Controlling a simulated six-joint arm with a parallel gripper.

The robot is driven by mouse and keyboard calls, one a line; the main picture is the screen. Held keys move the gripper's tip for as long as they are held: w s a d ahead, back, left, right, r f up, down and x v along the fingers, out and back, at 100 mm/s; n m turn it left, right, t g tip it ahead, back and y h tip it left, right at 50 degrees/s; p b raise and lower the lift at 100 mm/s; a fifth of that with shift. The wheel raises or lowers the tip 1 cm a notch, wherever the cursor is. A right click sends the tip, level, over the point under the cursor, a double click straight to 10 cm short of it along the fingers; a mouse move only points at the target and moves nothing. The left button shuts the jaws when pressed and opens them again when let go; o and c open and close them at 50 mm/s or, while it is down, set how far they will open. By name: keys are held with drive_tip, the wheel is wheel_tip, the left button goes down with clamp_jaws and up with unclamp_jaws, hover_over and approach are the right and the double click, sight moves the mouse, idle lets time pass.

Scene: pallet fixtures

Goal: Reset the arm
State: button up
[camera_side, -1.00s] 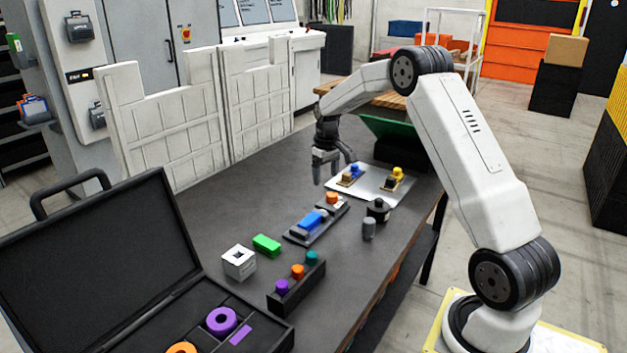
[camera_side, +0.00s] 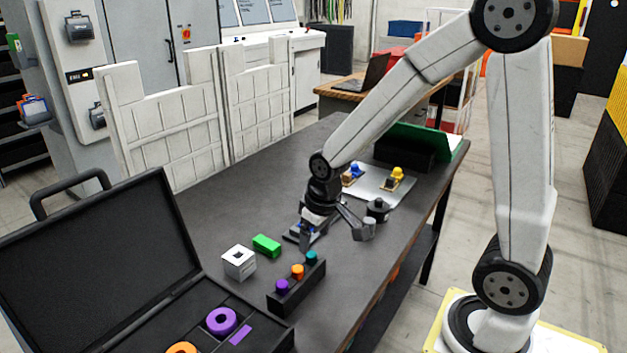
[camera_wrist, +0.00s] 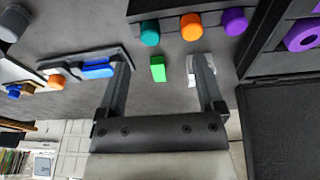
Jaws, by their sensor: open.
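My gripper (camera_side: 334,232) is open, low over the middle of the dark table (camera_side: 210,195). Nothing shows between its fingers. In the side view it partly hides the dark fixture (camera_side: 291,236) with the blue part, and one finger overlaps the small grey cylinder in the picture; I cannot tell whether they touch. In the wrist view my gripper (camera_wrist: 161,62) has its two fingers wide apart, with the green block (camera_wrist: 158,68) showing beyond the gap. The left fingertip there overlaps the end of the fixture with the blue part (camera_wrist: 98,70).
A white block with a hole (camera_side: 239,262) and a black rack (camera_side: 296,288) with purple, orange and teal pegs stand nearer the camera. An open black case (camera_side: 90,260) is at front left. A grey plate (camera_side: 386,187) with blue and yellow parts lies behind my gripper.

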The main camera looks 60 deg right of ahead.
drive_tip(key=s+a+f, duration=0.1)
drive_tip(key=s+a, duration=0.3)
drive_tip(key=s, duration=0.2)
drive_tip(key=shift+s+n, duration=0.25)
drive_tip(key=shift+n, duration=0.05)
